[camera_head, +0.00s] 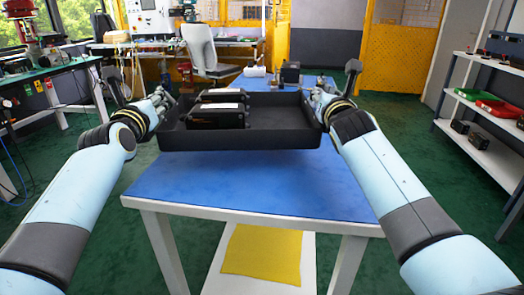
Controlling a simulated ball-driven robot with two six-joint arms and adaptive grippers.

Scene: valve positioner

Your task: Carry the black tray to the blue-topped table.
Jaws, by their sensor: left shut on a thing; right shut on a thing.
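The black tray (240,141) is in the middle of the head view, level, over the blue-topped table (250,190). I cannot tell whether its underside touches the blue top. Several black boxes lie in its left half, among them a large one (216,115); the right half is empty. My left gripper (168,100) is shut on the tray's left side wall. My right gripper (316,96) is shut on its right side wall. The fingertips are small and partly hidden by my wrists.
Small dark devices (290,72) stand on the blue top behind the tray. A yellow cloth (262,252) lies on the table's lower shelf. A green-topped bench (45,72) is at left, white shelves (478,140) at right. Green floor is free on both sides.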

